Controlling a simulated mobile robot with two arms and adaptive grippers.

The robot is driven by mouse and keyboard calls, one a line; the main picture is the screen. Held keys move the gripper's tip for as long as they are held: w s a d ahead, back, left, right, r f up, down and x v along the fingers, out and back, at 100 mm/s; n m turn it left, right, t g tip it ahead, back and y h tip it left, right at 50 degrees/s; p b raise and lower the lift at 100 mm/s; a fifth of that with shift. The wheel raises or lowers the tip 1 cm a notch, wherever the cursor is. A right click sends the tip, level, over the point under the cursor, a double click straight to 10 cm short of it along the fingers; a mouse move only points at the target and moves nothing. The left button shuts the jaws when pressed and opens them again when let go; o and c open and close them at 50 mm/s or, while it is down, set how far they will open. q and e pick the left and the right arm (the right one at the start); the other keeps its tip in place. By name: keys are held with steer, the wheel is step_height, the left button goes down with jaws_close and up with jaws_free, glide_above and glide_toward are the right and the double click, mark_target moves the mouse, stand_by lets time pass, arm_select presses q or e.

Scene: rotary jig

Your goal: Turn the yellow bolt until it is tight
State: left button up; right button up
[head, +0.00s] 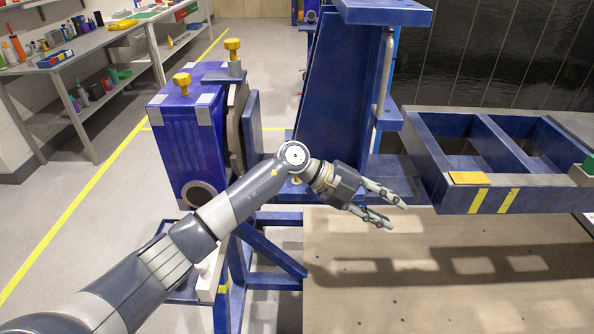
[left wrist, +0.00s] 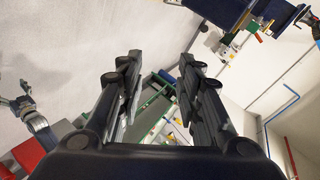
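A yellow bolt (head: 233,46) with a knobbed head stands upright on top of the blue rotary unit, at its right side. A second yellow bolt (head: 182,82) stands on the unit's near left top corner. A small yellow piece (head: 297,180) shows partly hidden behind my left wrist; I cannot tell if it is a bolt. My left gripper (head: 396,214) is open and empty, right of and below the bolts, apart from them. Its parted fingers also show in the left wrist view (left wrist: 155,72), with no bolt between them.
The blue rotary unit (head: 188,140) stands left of a tall blue upright (head: 335,90). A blue frame with open pockets (head: 470,190) extends right. A wooden board (head: 430,295) lies in front. Shelves with bottles (head: 80,75) line the left; the floor between is clear.

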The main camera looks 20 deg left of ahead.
arm_select(q)
steer(key=w+a+r+n+t+y+b, duration=0.1)
steer(key=w+a+r+t+y, duration=0.1)
steer(key=a+r+y, duration=0.65)
steer(key=w+a+r+n+t+y+b, duration=0.15)
steer(key=a+y, duration=0.45)
steer(key=a, duration=0.7)
steer(key=shift+h, duration=0.35)
steer(key=x, duration=0.3)
steer(key=p+x, duration=0.1)
steer(key=x, duration=0.6)
steer(key=shift+w+a, duration=0.15)
steer(key=shift+w, duration=0.15)
steer(key=shift+r, duration=0.1)
jaws_close()
